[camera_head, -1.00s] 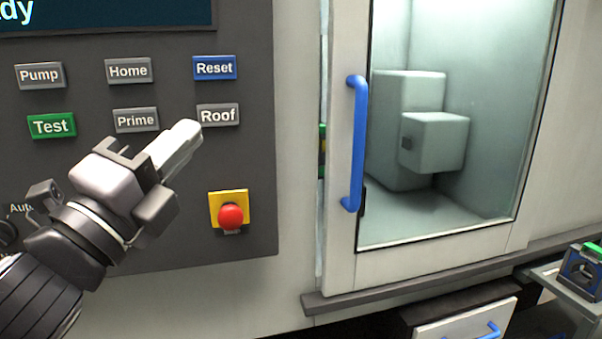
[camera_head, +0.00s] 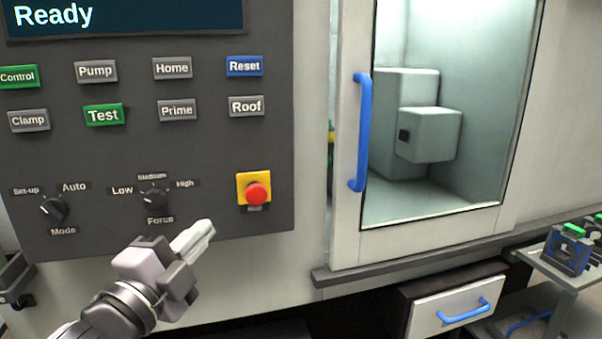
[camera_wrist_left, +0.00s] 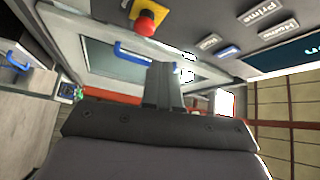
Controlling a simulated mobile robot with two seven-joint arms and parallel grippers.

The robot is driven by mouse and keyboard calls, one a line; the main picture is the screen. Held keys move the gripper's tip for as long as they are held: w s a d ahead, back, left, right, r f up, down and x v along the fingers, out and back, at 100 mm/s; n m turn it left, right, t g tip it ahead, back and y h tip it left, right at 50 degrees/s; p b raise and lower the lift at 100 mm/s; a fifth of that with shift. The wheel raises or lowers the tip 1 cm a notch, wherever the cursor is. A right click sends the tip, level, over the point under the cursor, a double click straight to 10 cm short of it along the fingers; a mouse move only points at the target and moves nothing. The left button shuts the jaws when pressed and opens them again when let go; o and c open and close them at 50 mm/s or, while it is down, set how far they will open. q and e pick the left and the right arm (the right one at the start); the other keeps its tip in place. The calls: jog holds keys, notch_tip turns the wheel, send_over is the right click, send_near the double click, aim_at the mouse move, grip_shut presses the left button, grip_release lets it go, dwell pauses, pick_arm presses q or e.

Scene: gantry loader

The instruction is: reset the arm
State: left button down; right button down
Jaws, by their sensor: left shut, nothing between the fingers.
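My left gripper (camera_head: 200,236) is shut and empty. In the head view it is in front of the lower edge of the dark control panel (camera_head: 215,205), below the force knob (camera_head: 154,198) and lower left of the red emergency stop (camera_head: 257,194). Its shut fingers also show in the left wrist view (camera_wrist_left: 164,85). It looks apart from the buttons. The blue Reset button (camera_head: 245,66) is at the panel's upper right, above the grey Roof button (camera_head: 246,106). The screen (camera_head: 120,18) reads "Ready". My right gripper is not in view.
A machine door with a blue handle (camera_head: 361,132) is right of the panel; its window shows a pale block-shaped unit (camera_head: 430,134). A ledge (camera_head: 420,255) juts out below the door. A drawer (camera_head: 455,305) and a side table with a blue-and-green part (camera_head: 567,249) are at lower right.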

pick_arm(q)
notch_tip(320, 180, down, 14)
jog(key=a+n+g+y, duration=0.1)
jog(key=n+g+y, duration=0.1)
jog(key=n, duration=0.4)
jog(key=s+a+f+n+g+y, duration=0.1)
jog(key=s+f+n, duration=0.4)
jog(key=s+f, duration=0.5)
jog(key=s+a+f+n+g+y, duration=0.1)
jog(key=s+a+f+n+g, duration=0.2)
jog(key=s+f, duration=0.6)
notch_tip(320, 180, down, 8)
jog(key=n+g, duration=0.2)
jog(key=shift+s+a+n+y+p, duration=0.3)
jog(key=shift+s+a+y+p, duration=0.05)
jog(key=shift+s+y+p, duration=0.05)
jog(key=shift+w, duration=0.1)
